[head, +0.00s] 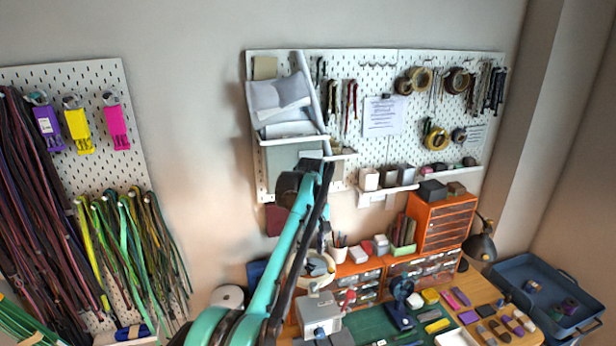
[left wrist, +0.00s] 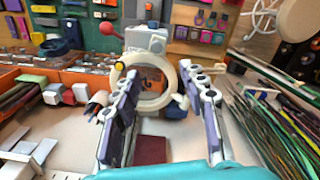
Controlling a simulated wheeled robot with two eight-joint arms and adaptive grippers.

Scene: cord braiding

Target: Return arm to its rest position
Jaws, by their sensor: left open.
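My left arm (head: 275,258), teal and black, rises from the bottom middle of the head view towards the wall. Its dark upper end stands in front of the pegboard's lower left part. I cannot make out the fingers clearly there. In the left wrist view my left gripper (left wrist: 160,85) has its two grey-violet fingers spread wide, with nothing held between them. A cream ring (left wrist: 170,75) shows between and beyond the fingers; I cannot tell how far off it is. My right gripper is not in view.
A grey box-shaped device (head: 318,312) stands on the workbench beside my arm. Orange drawers (head: 440,222) and a black lamp (head: 480,245) are farther right. A blue tray (head: 510,268) is at the far right. Cords (head: 130,245) hang on the left pegboard. Bare wall lies between the pegboards.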

